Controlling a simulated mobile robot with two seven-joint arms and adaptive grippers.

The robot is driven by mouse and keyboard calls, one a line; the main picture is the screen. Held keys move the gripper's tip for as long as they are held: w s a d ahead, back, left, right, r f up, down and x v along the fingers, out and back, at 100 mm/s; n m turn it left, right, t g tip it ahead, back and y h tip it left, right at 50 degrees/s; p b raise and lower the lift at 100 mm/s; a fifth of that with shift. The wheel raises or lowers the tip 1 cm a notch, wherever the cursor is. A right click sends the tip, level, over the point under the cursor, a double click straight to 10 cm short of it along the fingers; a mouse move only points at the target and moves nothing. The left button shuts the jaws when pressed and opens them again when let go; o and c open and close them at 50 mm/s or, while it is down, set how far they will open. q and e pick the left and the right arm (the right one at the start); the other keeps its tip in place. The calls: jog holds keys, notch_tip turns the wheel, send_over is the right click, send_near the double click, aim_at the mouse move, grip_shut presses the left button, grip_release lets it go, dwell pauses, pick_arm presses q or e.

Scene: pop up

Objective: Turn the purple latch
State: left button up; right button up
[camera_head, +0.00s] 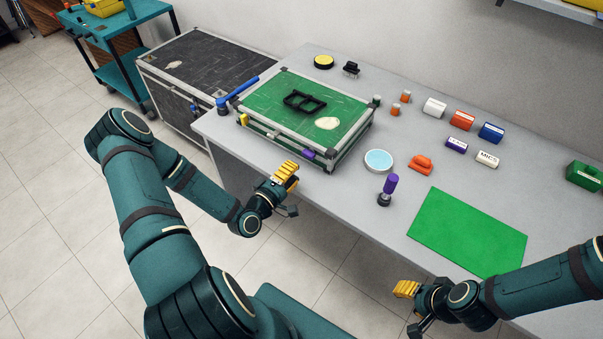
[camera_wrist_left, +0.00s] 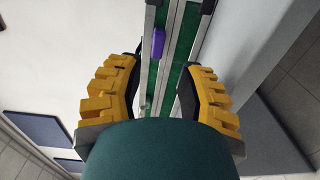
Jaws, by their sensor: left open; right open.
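A green case (camera_head: 262,107) with metal edges lies shut on the grey table. The purple latch (camera_head: 308,154) is on its front side, toward the right end. In the left wrist view the purple latch (camera_wrist_left: 158,42) shows ahead, above and between the finger tips. My left gripper (camera_head: 287,174) is open and empty, in front of the case and apart from the latch. In the left wrist view its yellow fingers (camera_wrist_left: 162,75) are spread wide. My right gripper (camera_head: 406,290) is in front of the table near the green mat; its fingers are seen from the side and hold nothing visible.
A yellow latch (camera_head: 243,119) and a blue handle (camera_head: 237,94) are at the case's left. A black frame (camera_head: 304,101) lies on the lid. A purple-handled stamp (camera_head: 388,188), a light blue disc (camera_head: 379,160) and a green mat (camera_head: 468,232) are to the right.

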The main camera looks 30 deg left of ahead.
aim_at(306, 156)
pick_arm(q)
jog(key=shift+w+a+r, duration=0.1)
jog(key=shift+w, duration=0.45)
jog(key=w, duration=0.4)
jog(key=w+b, duration=0.1)
jog(key=w, duration=0.1)
jog(key=shift+w+d, duration=0.25)
jog(key=shift+w, duration=0.05)
grip_shut()
